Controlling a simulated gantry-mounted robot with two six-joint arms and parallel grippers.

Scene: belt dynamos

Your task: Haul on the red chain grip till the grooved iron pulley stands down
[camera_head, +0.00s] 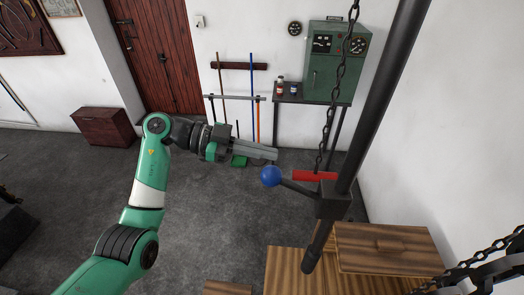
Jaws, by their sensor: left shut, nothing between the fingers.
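The red chain grip (314,175) is a short red bar at the lower end of a dark hanging chain (338,85). Its right end meets the dark post in the picture. My left gripper (276,154) is shut and empty, pointing right, a little above and left of the red grip and apart from it in the picture. The grooved iron pulley is not clearly seen; a dark curved metal part with a chain (474,262) at the lower right edge may belong to it. My right gripper is not in view.
A dark post (379,98) slants across the right side, with a blue ball-ended lever (271,176) just below my left gripper. Wooden blocks (385,238) stand at the lower right. A green cabinet (325,75) stands at the back wall. Grey floor is clear at centre left.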

